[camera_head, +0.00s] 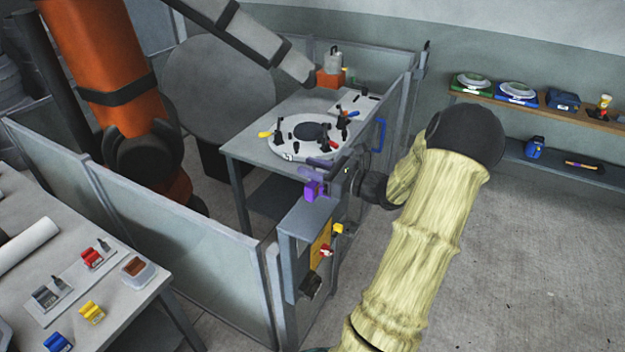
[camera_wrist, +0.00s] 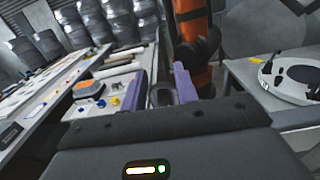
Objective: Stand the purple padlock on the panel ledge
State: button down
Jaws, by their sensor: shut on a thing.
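The purple padlock (camera_head: 311,191) is upright in the head view, at the top of the grey control panel. My gripper (camera_head: 314,168) is shut on its upper part from the right. The panel ledge (camera_head: 297,219) lies directly below the padlock; I cannot tell whether the padlock's base touches it. In the wrist view, a dark grey loop (camera_wrist: 160,97), seemingly the shackle, shows between the two purple fingers of my gripper (camera_wrist: 160,84). The padlock's body is hidden there.
A yellow board (camera_head: 320,244) with red and yellow devices is on the panel below the ledge. A fence (camera_head: 190,240) runs to the left. Behind stands a table (camera_head: 255,150) with a round mould (camera_head: 298,150). A workbench (camera_head: 110,310) is at lower left.

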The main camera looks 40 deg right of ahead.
aim_at(313, 183)
jog(key=shift+f+p, duration=0.7)
jog(key=shift+f, duration=1.4)
jog(key=shift+f, duration=0.1)
jog(key=c, duration=1.1)
grip_release()
jog(key=shift+o, duration=0.2)
jog(key=b+v, duration=0.5)
jog(key=v, duration=0.7)
